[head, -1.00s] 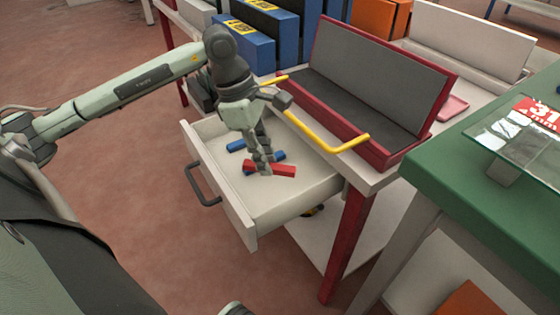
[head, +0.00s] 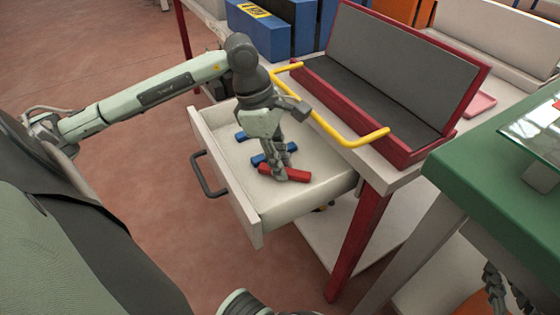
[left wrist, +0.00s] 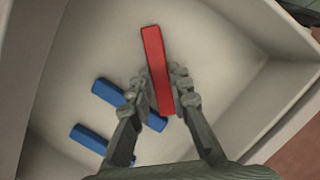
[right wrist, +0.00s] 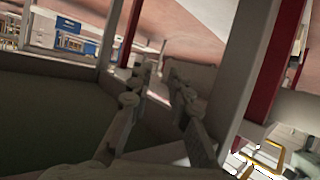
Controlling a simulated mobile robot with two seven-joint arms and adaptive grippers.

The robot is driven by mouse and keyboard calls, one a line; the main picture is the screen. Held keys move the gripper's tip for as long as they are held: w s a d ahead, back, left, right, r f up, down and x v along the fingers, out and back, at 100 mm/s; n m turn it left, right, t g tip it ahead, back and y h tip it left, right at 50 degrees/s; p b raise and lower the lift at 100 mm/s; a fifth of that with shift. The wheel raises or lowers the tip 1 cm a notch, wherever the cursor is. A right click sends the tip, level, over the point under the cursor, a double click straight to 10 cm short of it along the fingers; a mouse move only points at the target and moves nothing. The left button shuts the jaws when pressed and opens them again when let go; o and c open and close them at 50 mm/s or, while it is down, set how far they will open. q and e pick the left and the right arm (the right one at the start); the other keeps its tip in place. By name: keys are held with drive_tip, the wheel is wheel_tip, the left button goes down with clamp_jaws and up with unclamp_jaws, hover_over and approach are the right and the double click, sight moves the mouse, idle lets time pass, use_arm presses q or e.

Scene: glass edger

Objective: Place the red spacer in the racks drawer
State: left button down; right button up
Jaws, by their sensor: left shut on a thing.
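The red spacer (head: 296,174) is inside the open, off-white racks drawer (head: 226,186), low over its floor. Whether it touches the floor is unclear. My left gripper (head: 280,173) reaches down into the drawer and is shut on the spacer near one end. In the left wrist view the red spacer (left wrist: 153,45) sticks out beyond the fingertips of the left gripper (left wrist: 164,95). Two blue spacers (head: 272,154) (head: 243,135) lie in the drawer beside it. My right gripper (right wrist: 160,78) is empty, with its fingers apart, outside the drawer; it also shows at the head view's lower right (head: 508,290).
A yellow bar handle (head: 335,130) and a red-framed grey rack (head: 400,75) stand above the drawer. Blue boxes (head: 262,32) stand behind. A green-topped table (head: 480,165) with a glass pane is at right. The floor left of the drawer is clear.

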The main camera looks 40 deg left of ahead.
sight(268, 166)
use_arm(q)
drive_tip(key=shift+f, duration=0.1)
drive_tip(key=c, duration=1.4)
unclamp_jaws()
use_arm(e)
drive_tip(key=shift+w+a+r+t, duration=0.15)
drive_tip(key=shift+a+r+t, duration=0.2)
drive_tip(key=shift+r, duration=0.2)
